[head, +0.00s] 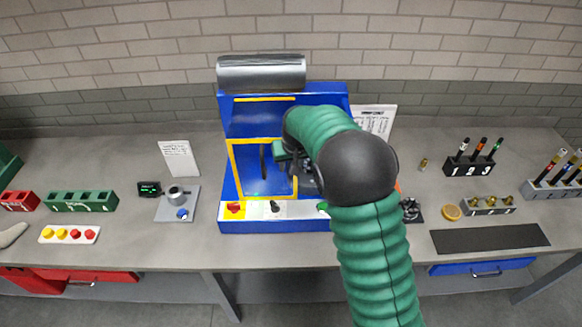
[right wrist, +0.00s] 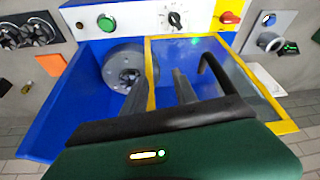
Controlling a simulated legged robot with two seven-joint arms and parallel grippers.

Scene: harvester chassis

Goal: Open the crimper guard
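The blue crimper (head: 240,125) stands at the back middle of the bench. Its guard is a yellow-framed clear panel (head: 232,165) over the left part of the front opening. A black bar handle (head: 263,160) stands on it; the handle also shows in the right wrist view (right wrist: 216,72). My right gripper (head: 290,157) is in front of the guard's right side, partly hidden by my arm. In the right wrist view its two fingers (right wrist: 160,92) are apart with nothing gripped. The handle lies beside the fingers, not between them. My left gripper is not in view.
Along the crimper's front are a red switch (head: 234,210), a black knob (head: 275,207) and a green button (right wrist: 106,22). A round grey chuck (right wrist: 128,72) sits beside the guard frame. A small grey fixture (head: 178,203) stands left, and a black marker rack (head: 470,166) right.

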